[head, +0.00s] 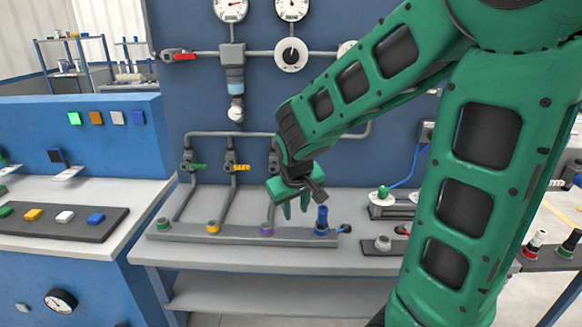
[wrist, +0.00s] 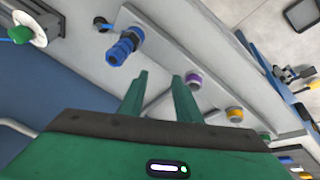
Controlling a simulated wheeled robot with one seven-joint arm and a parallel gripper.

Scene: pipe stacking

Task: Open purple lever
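No purple lever shows in either view. A third valve (head: 273,162) on the pipes stands right of the green lever (head: 198,167) and yellow lever (head: 241,168), but my arm covers most of it. A purple-ringed port (head: 267,230) sits on the grey manifold bar below; it also shows in the wrist view (wrist: 193,80). My gripper (head: 296,208) is in front of the panel above the bar, fingers pointing down, near the blue fitting. In the wrist view my gripper (wrist: 159,77) is open with nothing between its fingers.
A blue fitting (head: 322,222) stands upright on the bar just right of my gripper. Yellow (head: 213,227) and green (head: 163,224) ports lie to the left. A red lever (head: 181,56) and gauges (head: 231,9) are higher on the panel. The bench front (head: 220,258) is clear.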

